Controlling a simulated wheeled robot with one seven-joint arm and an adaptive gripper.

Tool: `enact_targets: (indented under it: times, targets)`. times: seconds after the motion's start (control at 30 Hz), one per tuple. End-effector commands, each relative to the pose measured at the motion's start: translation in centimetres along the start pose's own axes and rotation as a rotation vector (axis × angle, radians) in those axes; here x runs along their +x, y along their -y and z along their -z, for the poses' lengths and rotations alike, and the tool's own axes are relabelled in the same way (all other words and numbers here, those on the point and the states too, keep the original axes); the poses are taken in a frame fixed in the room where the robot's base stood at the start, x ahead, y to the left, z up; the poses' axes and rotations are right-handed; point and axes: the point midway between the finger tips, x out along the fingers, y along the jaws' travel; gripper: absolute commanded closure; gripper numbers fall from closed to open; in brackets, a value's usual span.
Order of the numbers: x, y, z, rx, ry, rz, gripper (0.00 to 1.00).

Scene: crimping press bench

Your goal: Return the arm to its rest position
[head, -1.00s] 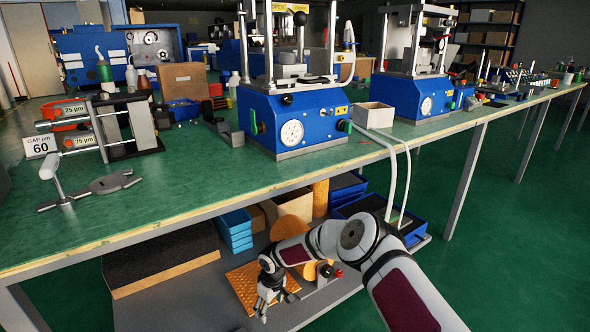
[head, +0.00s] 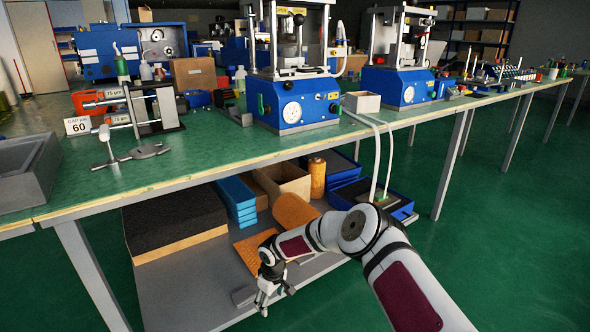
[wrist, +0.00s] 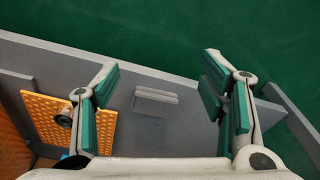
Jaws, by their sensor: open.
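My gripper (head: 265,300) hangs fingers-down at the front edge of the lower shelf (head: 185,292), below the bench top in the head view. In the wrist view my gripper (wrist: 165,100) is open, with its green-padded fingers wide apart and nothing between them. A small grey block (wrist: 155,101) lies on the grey shelf beyond the fingers. My arm reaches in from the lower right of the head view, bent at the elbow.
The green bench top (head: 215,150) overhangs the shelf and carries two blue presses (head: 290,105) (head: 398,88) and a gauge stand (head: 150,110). The shelf holds an orange perforated plate (head: 252,250), blue bins (head: 237,200) and a black-topped slab (head: 172,220). Open green floor (head: 500,260) lies right.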

Motion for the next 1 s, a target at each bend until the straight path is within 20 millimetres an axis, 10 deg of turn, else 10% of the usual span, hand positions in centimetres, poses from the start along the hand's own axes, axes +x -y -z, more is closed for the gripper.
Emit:
enact_targets:
  times: [0.47, 1.0]
  targets:
    - [-8.6, -2.2, -0.2, -0.006, 0.037, -0.058, 0.35]
    - [-31.4, -4.9, -8.3, 0.108, 0.171, -0.222, 0.35]
